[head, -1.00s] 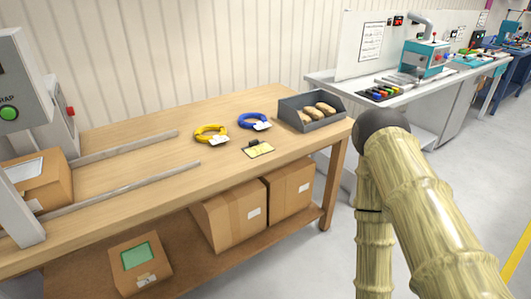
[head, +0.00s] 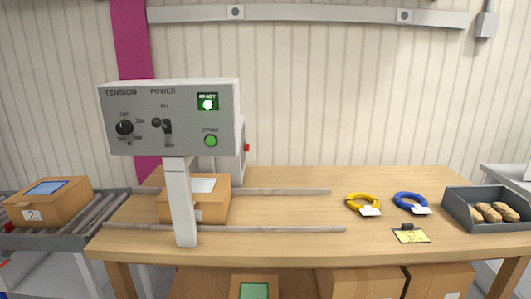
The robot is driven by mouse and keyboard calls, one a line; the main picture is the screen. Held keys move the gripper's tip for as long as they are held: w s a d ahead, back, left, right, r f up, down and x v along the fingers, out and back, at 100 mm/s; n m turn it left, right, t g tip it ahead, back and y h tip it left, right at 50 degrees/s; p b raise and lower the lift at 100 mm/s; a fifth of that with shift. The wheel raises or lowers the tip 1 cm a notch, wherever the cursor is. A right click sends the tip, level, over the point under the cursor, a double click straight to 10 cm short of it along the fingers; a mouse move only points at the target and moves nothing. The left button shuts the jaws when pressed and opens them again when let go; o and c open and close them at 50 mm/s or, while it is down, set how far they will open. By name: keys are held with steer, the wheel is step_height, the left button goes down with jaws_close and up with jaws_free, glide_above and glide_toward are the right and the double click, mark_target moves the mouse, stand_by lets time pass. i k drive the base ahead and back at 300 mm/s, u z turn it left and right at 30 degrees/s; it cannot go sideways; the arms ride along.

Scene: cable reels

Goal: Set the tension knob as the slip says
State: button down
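The tension knob (head: 124,128) is a round black dial under the word TENSION, at the left of a grey control panel (head: 185,143). Small numbers ring it, and I cannot tell surely which one its pointer faces. A yellow slip (head: 411,236) with a dark clip lies on the bench at the right front; its writing is too small to read. My gripper is not in view, and no part of my arm shows now.
The panel also bears a black POWER switch (head: 164,130), a lit green READY lamp (head: 207,103) and a green button (head: 210,141). A cardboard box (head: 214,206) stands behind its post. Yellow (head: 362,202) and blue (head: 409,201) coils lie on the wooden bench (head: 290,236).

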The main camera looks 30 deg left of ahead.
mark_target(124, 127)
steer(key=u, duration=3.55)
steer(key=i, duration=1.35)
steer(key=z, duration=2.35)
